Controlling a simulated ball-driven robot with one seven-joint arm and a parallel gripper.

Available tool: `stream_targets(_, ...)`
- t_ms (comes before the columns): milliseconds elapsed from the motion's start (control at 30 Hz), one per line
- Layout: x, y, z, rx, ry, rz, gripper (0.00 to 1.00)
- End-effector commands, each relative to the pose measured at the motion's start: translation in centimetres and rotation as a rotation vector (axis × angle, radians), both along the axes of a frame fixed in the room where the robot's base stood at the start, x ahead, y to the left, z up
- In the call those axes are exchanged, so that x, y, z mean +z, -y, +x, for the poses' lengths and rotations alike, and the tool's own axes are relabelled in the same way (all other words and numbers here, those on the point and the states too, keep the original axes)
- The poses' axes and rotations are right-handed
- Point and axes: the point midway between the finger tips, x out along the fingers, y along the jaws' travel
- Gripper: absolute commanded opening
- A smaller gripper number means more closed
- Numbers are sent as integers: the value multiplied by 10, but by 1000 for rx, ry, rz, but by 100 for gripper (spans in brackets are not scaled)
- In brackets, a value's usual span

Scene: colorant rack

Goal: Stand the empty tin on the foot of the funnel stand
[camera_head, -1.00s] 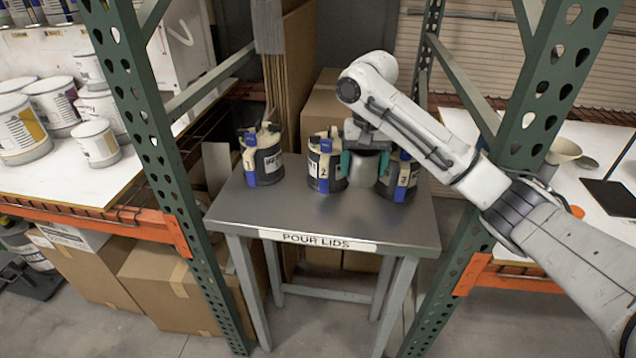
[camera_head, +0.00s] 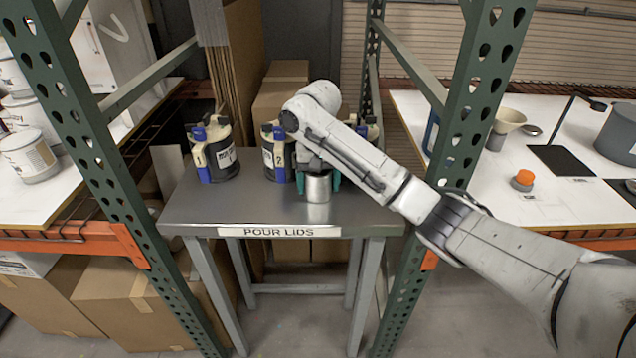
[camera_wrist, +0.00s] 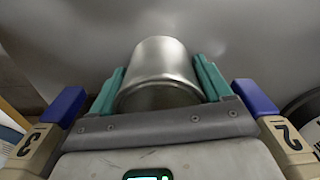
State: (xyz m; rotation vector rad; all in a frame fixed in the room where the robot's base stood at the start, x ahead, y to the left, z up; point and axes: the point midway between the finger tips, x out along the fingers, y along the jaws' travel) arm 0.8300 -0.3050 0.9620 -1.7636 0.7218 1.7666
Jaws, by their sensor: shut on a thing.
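The empty tin (camera_head: 318,189) is a small plain silver cylinder, upright over the front right part of the metal table. My gripper (camera_head: 318,180) is shut on it, with a teal finger on each side. The tin also shows between the fingers in the wrist view (camera_wrist: 160,68). I cannot tell whether it touches the table. On the white bench at right, what looks like the funnel stand has a flat black foot (camera_head: 562,160), bare on top, and a thin post with an arm. A cream funnel (camera_head: 510,119) is apart from it, to its left.
Numbered pots stand behind the tin: pot 1 (camera_head: 213,152), pot 2 (camera_head: 272,155) and one partly hidden by my arm. A green rack upright (camera_head: 468,110) stands between table and right bench. That bench also holds an orange-topped jar (camera_head: 523,180) and a large grey container (camera_head: 618,135).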

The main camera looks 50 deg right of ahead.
Motion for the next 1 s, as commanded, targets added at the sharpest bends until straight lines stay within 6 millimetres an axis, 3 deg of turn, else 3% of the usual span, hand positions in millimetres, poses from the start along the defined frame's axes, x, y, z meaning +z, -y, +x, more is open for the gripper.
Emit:
stream_targets(133,-2,0,0,0,-1,1,49)
stream_targets(167,-3,0,0,0,0,0,79)
stream_targets(367,-2,0,0,0,0,0,98)
stream_targets(667,0,0,0,0,1,-1,100)
stream_targets(867,29,1,1,1,4,-2,100)
stream_targets(1000,62,2,0,1,3,-6,100)
